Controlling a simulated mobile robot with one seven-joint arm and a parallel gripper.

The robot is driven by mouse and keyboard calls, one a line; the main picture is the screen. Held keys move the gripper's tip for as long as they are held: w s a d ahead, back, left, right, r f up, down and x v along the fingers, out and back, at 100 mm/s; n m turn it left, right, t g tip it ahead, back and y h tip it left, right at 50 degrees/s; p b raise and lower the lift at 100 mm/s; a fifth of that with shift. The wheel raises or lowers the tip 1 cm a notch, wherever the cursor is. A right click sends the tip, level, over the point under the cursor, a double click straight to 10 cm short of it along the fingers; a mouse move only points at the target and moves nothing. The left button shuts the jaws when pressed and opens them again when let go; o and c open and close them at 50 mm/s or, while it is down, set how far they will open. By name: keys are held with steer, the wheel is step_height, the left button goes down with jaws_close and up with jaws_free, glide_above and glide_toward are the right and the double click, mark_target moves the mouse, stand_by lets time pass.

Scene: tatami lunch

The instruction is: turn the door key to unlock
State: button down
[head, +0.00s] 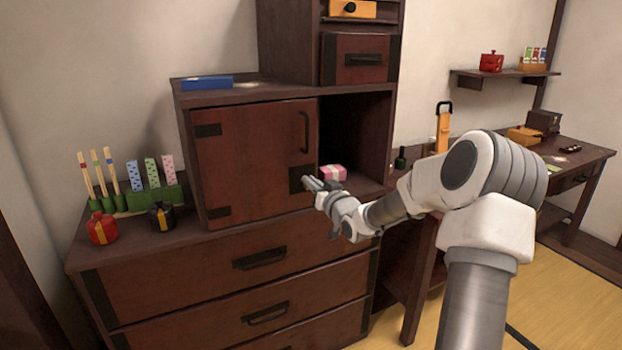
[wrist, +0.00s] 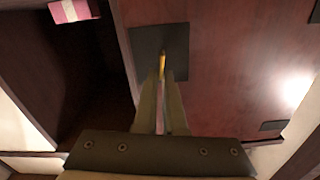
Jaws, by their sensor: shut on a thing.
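A dark red-brown cabinet door (head: 250,160) closes the left part of the cabinet in the head view, with a dark handle (head: 304,132) near its upper right. A dark square lock plate (wrist: 172,42) sits at the door's edge in the wrist view; it also shows at the door's lower right in the head view (head: 295,180). A small yellow key (wrist: 162,64) stands out from the plate. My gripper (wrist: 162,80) is shut on the key, facing the plate. The key's tip and the keyhole are not clearly visible.
An open compartment beside the door holds a pink box (head: 334,172). On the left of the cabinet top stand a red pot (head: 102,228), a black pot (head: 161,217) and a green holder (head: 155,197). A blue box (head: 207,82) lies above the door. A desk (head: 590,160) is on the right.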

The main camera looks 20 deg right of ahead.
steer(key=m+p, duration=0.2)
steer(key=m, duration=0.1)
steer(key=shift+d+m+p, duration=0.25)
steer(key=shift+m+p, duration=0.05)
steer(key=shift+p, duration=0.1)
steer(key=shift+d+f+m+p, duration=0.1)
steer(key=shift+f+m+p, duration=0.15)
steer(key=shift+m+p, duration=1.25)
steer(key=shift+d+f+m+p, duration=0.15)
steer(key=shift+m+p, duration=0.25)
steer(key=shift+m, duration=2.1)
steer(key=shift+d+f+m+p, duration=0.1)
steer(key=shift+f+m+p, duration=0.2)
steer(key=shift+m+p, duration=1.2)
steer(key=shift+m+b, duration=0.55)
steer(key=shift+m, duration=0.15)
steer(key=c, duration=1)
jaws_free()
